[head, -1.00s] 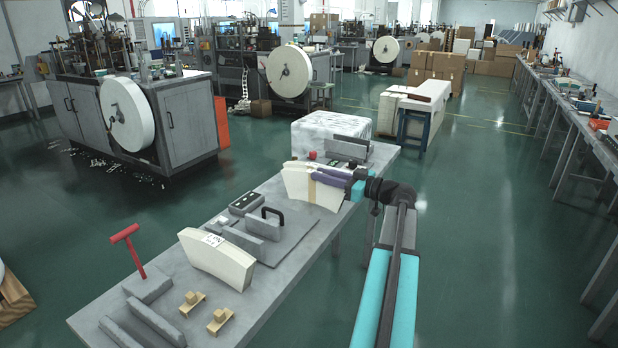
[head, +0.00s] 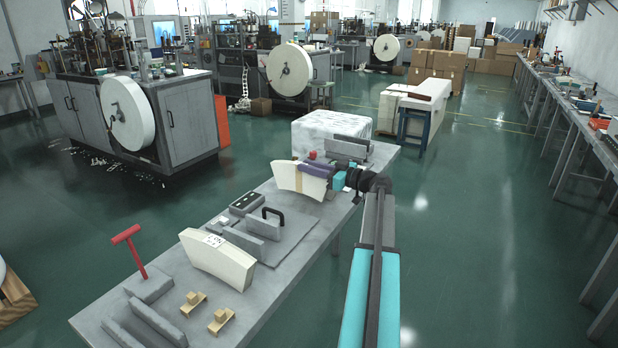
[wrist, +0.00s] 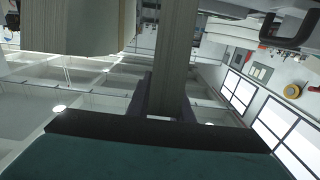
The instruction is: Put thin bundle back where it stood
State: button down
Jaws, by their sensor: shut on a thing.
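The thin bundle (head: 286,177) is a curved cream stack of paper with a tan band, in the head view over the far half of the grey table. My gripper (head: 316,170) is shut on its right part and holds it upright. In the wrist view the bundle (wrist: 176,60) stands edge-on between the dark fingers (wrist: 170,100). Whether its lower edge touches the table cannot be told. A thicker cream bundle (head: 215,259) with a white label stands nearer on the table, against a grey block.
Grey upright plates (head: 349,147) and a small red object (head: 312,155) are at the table's far end. A black handle (head: 273,214), a red T-handle (head: 128,236) and brass pieces (head: 220,321) stand nearer.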

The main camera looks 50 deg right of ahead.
aim_at(310, 176)
jog(key=shift+f, duration=1.85)
jog(key=c, duration=1.6)
grip_release()
jog(key=b+v, duration=0.1)
jog(key=v, duration=1.1)
jog(key=shift+s, duration=0.1)
